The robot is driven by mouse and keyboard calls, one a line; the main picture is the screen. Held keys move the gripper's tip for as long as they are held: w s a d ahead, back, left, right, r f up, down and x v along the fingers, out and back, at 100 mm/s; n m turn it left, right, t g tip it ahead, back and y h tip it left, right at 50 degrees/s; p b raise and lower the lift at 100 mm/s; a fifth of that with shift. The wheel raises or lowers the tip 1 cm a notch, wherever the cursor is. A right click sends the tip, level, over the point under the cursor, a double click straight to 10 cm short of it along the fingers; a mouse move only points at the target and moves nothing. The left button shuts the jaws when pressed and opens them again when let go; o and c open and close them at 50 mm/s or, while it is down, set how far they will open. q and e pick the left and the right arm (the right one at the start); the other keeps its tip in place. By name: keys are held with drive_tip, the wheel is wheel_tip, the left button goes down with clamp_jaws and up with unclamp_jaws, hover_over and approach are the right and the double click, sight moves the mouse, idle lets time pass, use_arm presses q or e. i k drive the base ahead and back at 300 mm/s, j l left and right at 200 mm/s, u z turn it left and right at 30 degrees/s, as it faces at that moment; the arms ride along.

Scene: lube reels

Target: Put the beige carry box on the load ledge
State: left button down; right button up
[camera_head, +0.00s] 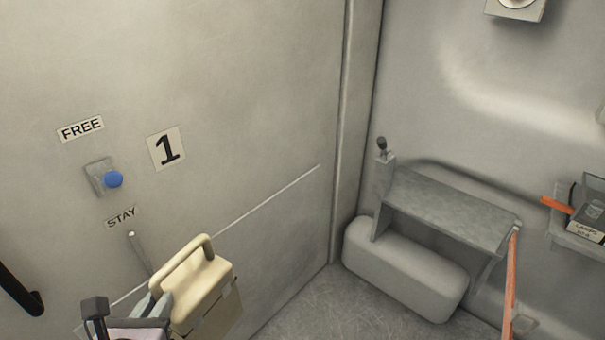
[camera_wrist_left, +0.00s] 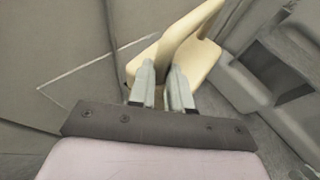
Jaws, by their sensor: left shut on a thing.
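The beige carry box (camera_head: 207,293) is at the lower left of the head view, held up in front of the left wall with its arched handle on top. My left gripper (camera_head: 158,298) is shut on it. In the left wrist view the two fingers (camera_wrist_left: 162,82) reach the beige box (camera_wrist_left: 200,62); the exact grip point is hard to see. A grey flat-topped ledge (camera_head: 450,207), which looks like the load ledge, stands by the far wall at right, apart from the box. Its top looks bare. My right gripper is not in view.
A rounded pale block (camera_head: 400,272) sits below the ledge. A short post with a dark knob (camera_head: 382,148) rises at its left end, and an orange bar (camera_head: 511,280) stands at its right. A shelf with a dark box (camera_head: 590,215) is farther right. A blue knob (camera_head: 114,180) protrudes from the left wall.

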sight(470, 213)
drive_tip(key=i+l+z, duration=0.2)
drive_tip(key=z, duration=0.55)
